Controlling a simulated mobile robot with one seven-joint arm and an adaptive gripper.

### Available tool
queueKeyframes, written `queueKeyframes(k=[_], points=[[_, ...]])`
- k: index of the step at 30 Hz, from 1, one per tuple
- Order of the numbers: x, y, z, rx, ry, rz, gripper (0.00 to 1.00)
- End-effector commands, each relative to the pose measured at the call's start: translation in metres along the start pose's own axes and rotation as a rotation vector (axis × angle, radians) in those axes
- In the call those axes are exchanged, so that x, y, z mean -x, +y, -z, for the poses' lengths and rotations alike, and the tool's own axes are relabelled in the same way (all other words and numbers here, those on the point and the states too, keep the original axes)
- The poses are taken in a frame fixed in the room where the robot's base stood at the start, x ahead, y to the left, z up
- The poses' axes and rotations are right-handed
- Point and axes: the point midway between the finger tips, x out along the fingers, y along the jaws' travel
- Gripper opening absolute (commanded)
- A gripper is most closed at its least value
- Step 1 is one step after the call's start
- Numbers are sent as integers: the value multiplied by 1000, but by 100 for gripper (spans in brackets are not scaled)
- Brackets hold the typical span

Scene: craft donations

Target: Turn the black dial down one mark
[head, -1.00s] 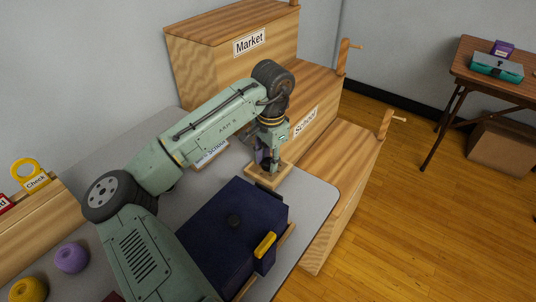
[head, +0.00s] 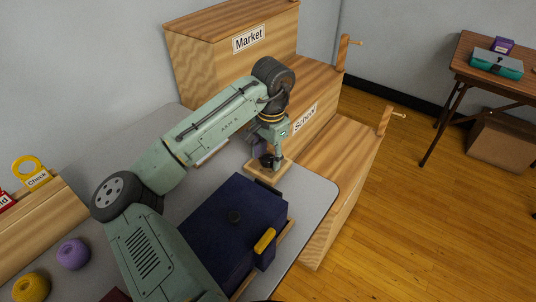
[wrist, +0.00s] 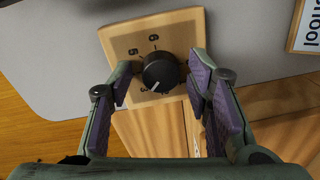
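The black dial (wrist: 160,70) is a round knob on a square wooden plate (wrist: 180,30) with numbers around it. In the wrist view its white pointer line points down and slightly left, near a mark that looks like a 3. The knob partly hides the lower marks. In the head view my gripper (head: 267,155) is just over the dial (head: 268,162), fingers pointing down.
A dark blue box (head: 220,220) with a yellow catch (head: 265,241) stands close in front of the dial plate. Wooden bins labelled Market (head: 225,45) and School (head: 320,150) stand behind and right. Purple yarn (head: 73,254) and yellow yarn (head: 30,287) lie at left.

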Motion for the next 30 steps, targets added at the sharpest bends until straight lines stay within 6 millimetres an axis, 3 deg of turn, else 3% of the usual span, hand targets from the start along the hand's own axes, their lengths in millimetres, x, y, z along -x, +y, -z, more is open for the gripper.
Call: queueKeyframes(k=[13, 24, 30], points=[[8, 0, 0, 0, 1, 1, 50], [82, -2, 0, 1, 0, 6, 50], [111, -1, 0, 1, 0, 3, 50]])
